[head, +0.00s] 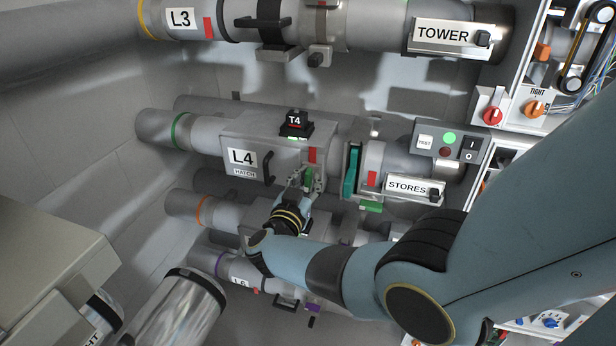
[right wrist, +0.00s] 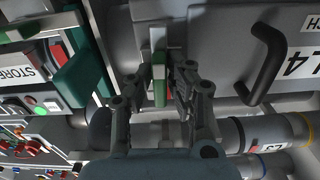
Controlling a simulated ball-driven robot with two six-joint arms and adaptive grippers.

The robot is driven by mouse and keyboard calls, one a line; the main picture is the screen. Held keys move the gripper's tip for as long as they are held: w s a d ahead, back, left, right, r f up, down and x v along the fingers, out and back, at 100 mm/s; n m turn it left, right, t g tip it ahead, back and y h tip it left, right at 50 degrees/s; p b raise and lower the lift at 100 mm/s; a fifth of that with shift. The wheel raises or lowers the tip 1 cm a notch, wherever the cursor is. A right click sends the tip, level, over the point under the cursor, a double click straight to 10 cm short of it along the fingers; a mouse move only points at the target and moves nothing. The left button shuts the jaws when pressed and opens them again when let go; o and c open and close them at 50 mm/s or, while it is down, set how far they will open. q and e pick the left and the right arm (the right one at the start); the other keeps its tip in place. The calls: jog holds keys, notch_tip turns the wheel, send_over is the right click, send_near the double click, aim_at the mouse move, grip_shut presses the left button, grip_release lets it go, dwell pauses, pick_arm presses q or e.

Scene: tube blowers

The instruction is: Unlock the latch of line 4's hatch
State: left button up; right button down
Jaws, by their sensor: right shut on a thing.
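Line 4's hatch (head: 225,150) is a grey box on the L4 pipe, with a black handle (head: 269,167); the handle also shows in the right wrist view (right wrist: 268,62). The latch (head: 308,178) is a green lever at the hatch's lower right corner, below a red patch. In the right wrist view the green lever (right wrist: 159,82) stands between the two fingers. My right gripper (head: 303,184) is shut on it, with fingers at both sides. The fingers partly hide the latch in the head view. My left gripper is not in view.
A black T4 device (head: 296,124) sits on top of the hatch. A teal flange (head: 352,170) stands just right of the latch, before the STORES pipe (head: 395,160). The L3 pipe (head: 350,25) runs above. Lower pipes (head: 200,208) lie beneath my right arm.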

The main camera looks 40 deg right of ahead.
jog(key=shift+f+n, duration=0.1)
jog(key=shift+n, duration=0.2)
dwell(0.4)
jog(key=c, duration=1.3)
grip_release()
jog(key=shift+c, duration=0.2)
jog(key=v, duration=0.7)
jog(key=shift+s+a, duration=0.15)
jog(key=shift+a, duration=0.1)
